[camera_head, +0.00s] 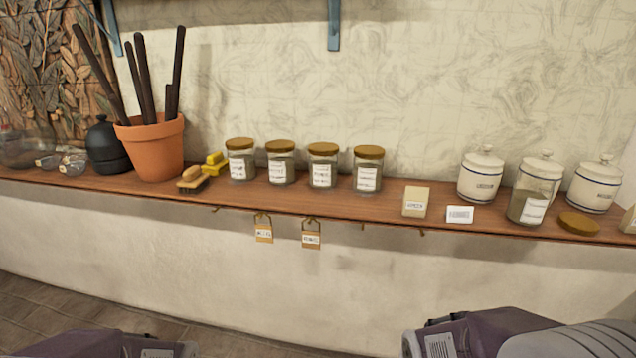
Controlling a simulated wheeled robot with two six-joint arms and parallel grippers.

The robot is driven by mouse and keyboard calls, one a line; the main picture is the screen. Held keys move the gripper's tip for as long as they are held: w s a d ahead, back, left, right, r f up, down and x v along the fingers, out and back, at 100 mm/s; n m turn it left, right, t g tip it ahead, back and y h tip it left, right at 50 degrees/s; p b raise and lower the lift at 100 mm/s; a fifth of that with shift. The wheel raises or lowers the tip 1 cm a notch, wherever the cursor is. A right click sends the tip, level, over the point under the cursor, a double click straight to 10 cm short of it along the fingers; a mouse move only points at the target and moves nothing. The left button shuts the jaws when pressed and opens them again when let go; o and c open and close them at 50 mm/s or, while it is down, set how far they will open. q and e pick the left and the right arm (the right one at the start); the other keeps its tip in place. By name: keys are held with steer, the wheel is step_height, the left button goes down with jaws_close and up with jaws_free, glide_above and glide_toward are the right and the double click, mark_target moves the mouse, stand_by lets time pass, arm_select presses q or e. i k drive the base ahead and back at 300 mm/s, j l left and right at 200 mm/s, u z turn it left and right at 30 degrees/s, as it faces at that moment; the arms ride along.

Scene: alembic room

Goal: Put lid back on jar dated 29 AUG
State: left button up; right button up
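A glass jar (529,208) with a white label stands near the shelf's front edge at the right. No brown lid shows on it; a white knobbed canister (544,164) stands close behind, and its lid shows above the jar's rim. A loose round brown lid (579,223) lies flat on the shelf just right of this jar. Several similar jars stand in a row at the middle with brown lids on, such as one jar (367,179). The label writing is too small to read, so I cannot tell which says 29 AUG. Only parts of my arms show at the bottom edge; neither gripper's fingers are visible.
The long wooden shelf (320,201) holds white canisters (481,182), a cream block (416,201), a white card (460,214), a brush (193,179) and a terracotta pot (157,150) of dark rods. Padlocks (311,239) hang below its front edge.

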mark_target(533, 192)
steer(key=l+z, duration=0.1)
steer(key=z, duration=1.4)
